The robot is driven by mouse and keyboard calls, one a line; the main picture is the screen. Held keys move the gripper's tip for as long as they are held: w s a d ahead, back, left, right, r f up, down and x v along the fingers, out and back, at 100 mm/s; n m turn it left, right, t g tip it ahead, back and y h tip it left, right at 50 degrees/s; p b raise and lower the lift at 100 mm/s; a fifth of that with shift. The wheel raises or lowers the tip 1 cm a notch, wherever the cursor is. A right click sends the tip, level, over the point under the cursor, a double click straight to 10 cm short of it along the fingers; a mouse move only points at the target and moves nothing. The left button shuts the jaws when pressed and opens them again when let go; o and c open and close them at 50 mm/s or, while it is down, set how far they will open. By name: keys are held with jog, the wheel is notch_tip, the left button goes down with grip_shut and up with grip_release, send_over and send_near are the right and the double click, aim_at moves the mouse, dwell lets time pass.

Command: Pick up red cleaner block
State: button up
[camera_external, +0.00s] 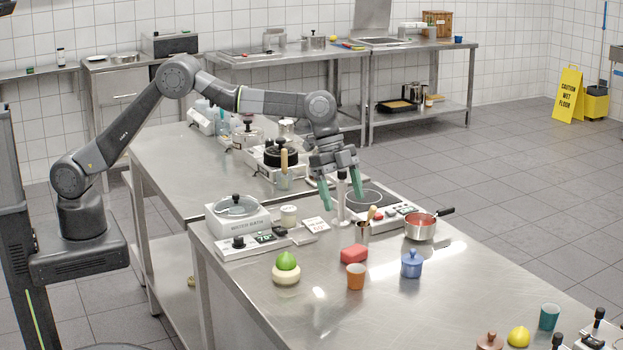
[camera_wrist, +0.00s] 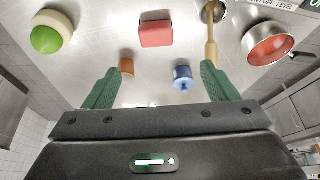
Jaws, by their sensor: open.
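The red cleaner block (camera_external: 353,254) lies on the steel table in the external view, between an orange cup and a metal cup holding a wooden-handled tool. In the wrist view the red block (camera_wrist: 157,33) is near the top centre, beyond my fingertips. My gripper (camera_external: 341,201) hangs above the table, behind and above the block, with its green fingers pointing down. In the wrist view my gripper (camera_wrist: 160,82) has its fingers spread wide apart with nothing between them.
The orange cup (camera_external: 356,276), blue lidded pot (camera_external: 411,264) and metal cup (camera_external: 362,232) stand close around the block. A red-filled saucepan (camera_external: 421,226) is to the right. A green fruit (camera_external: 286,260) on a pale round item is to the left.

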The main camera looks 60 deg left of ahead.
jog(key=p, duration=0.1)
send_over(354, 249)
jog(key=a, duration=0.2)
jog(key=f, duration=0.6)
jog(key=shift+a+f, duration=0.2)
jog(key=shift+s+p+x, duration=0.1)
jog(key=shift+p+x, duration=0.4)
jog(key=shift+x, duration=0.9)
jog(key=shift+s+p+x, duration=0.15)
jog(key=shift+p+x, duration=0.35)
jog(key=shift+x, duration=0.85)
jog(key=shift+a, duration=0.1)
jog(key=c, duration=1.1)
